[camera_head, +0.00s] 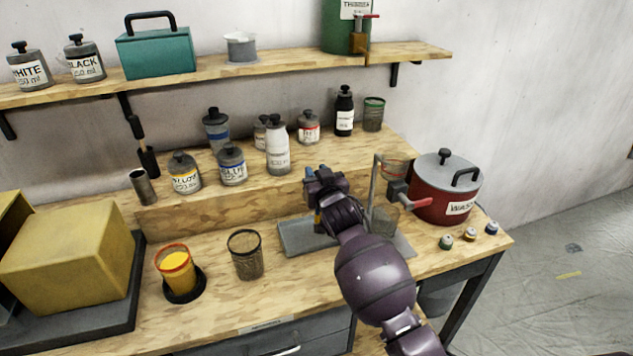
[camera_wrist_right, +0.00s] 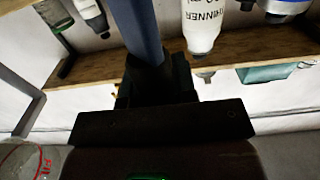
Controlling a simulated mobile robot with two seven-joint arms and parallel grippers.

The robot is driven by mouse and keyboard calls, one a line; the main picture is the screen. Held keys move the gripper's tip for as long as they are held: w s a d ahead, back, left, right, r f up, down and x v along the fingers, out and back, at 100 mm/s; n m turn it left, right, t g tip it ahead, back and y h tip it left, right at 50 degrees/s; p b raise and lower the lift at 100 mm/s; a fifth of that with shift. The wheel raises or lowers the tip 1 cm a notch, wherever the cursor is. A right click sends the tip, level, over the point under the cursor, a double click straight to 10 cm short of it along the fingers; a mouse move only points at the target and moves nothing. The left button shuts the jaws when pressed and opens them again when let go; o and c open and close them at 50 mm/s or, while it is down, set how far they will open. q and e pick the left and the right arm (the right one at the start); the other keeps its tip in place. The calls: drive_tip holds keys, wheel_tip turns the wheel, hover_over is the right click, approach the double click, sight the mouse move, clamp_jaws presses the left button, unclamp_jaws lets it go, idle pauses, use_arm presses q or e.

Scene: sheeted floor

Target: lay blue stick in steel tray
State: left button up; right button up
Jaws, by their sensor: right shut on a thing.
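The steel tray (camera_head: 296,240) is a shallow grey tray on the bench, left of the metal stand. My right gripper (camera_head: 318,190) is above the tray's back right part, its arm coming in from the lower right. In the right wrist view the gripper (camera_wrist_right: 155,75) is shut on the blue stick (camera_wrist_right: 138,28), a flat blue bar that runs out of the top of the picture. My arm hides the right part of the tray. My left gripper is not in view.
A metal stand (camera_head: 375,185) with a glass beaker (camera_head: 385,221) is close right of my gripper. A dark red pot (camera_head: 446,190) stands farther right. A mesh cup (camera_head: 246,258) and an orange-yellow cup (camera_head: 176,270) stand left of the tray. Bottles, including a white one (camera_head: 277,150), line the raised shelf behind.

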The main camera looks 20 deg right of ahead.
drive_tip(key=shift+f, duration=1.2)
drive_tip(key=o, duration=0.9)
drive_tip(key=shift+c, duration=0.2)
drive_tip(key=s, duration=1.2)
drive_tip(key=shift+d+r, duration=0.15)
drive_tip(key=shift+r, duration=0.05)
drive_tip(key=s+d+f+g, duration=0.1)
drive_tip(key=s+f, duration=0.2)
drive_tip(key=s+d+f+g, duration=0.1)
drive_tip(key=s+d+f, duration=0.1)
drive_tip(key=s+f, duration=0.1)
drive_tip(key=s+d+f, duration=0.1)
drive_tip(key=s+f, duration=0.2)
drive_tip(key=f, duration=0.2)
drive_tip(key=shift+s+d+f+g+h, duration=0.25)
drive_tip(key=shift+s+g+h, duration=0.05)
drive_tip(key=shift+s+g, duration=0.1)
drive_tip(key=s+d+f+g, duration=0.1)
drive_tip(key=s+d+f, duration=0.1)
drive_tip(key=s+f, duration=0.3)
drive_tip(key=s+d+f+g, duration=0.2)
drive_tip(key=s+f, duration=0.3)
drive_tip(key=s, duration=0.6)
drive_tip(key=shift+s+f+n+g, duration=0.2)
drive_tip(key=shift+s+n+g, duration=0.1)
drive_tip(key=shift+s, duration=0.05)
